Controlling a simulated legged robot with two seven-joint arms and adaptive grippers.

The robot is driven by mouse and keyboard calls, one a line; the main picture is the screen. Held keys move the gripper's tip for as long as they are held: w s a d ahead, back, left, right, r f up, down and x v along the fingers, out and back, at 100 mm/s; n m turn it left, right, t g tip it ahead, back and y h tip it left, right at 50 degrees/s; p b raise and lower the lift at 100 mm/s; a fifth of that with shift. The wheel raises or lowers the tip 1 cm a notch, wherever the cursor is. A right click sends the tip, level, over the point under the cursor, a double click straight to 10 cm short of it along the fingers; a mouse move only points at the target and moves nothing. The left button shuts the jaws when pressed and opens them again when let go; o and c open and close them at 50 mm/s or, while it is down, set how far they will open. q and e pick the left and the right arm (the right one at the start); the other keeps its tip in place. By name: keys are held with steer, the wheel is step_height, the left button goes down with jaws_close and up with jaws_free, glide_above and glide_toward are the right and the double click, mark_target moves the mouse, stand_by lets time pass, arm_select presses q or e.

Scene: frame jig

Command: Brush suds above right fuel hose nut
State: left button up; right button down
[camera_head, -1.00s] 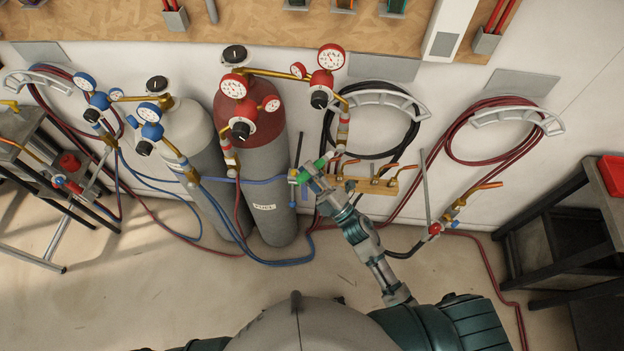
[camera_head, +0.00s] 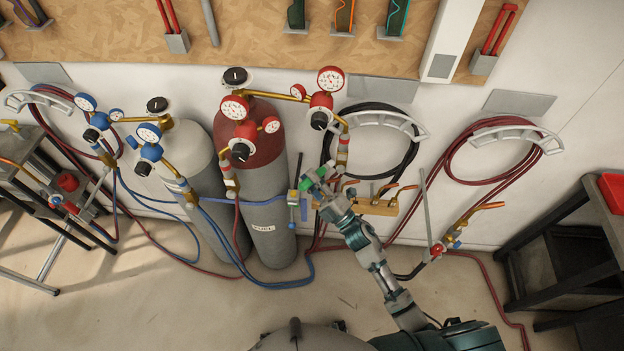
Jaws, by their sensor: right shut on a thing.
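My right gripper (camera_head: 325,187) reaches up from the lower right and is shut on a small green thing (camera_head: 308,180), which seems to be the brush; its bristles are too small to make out. The gripper is to the right of the red-topped fuel cylinder (camera_head: 265,225), below the right fuel regulator (camera_head: 322,100). The right fuel hose nut (camera_head: 342,153) seems to be on the fitting below that regulator, above the gripper and apart from it. No suds can be made out. My left gripper is not in view.
A white-topped cylinder (camera_head: 195,155) with blue regulators stands to the left. A coiled black hose (camera_head: 372,107) and a red hose (camera_head: 455,140) hang on the wall. A dark stand (camera_head: 560,240) is at the right.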

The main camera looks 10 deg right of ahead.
steer(key=shift+w+d, duration=0.25)
steer(key=shift+d, duration=0.3)
steer(key=shift+w+d+f, duration=0.1)
steer(key=shift+w+d, duration=0.1)
steer(key=shift+w, duration=0.05)
steer(key=shift+w+a, duration=0.15)
steer(key=shift+a, duration=0.05)
steer(key=shift+w+a, duration=0.15)
steer(key=shift+w, duration=0.1)
steer(key=shift+w+d, duration=0.15)
steer(key=shift+d, duration=0.5)
steer(key=shift+s+a, duration=0.25)
steer(key=shift+a, duration=0.4)
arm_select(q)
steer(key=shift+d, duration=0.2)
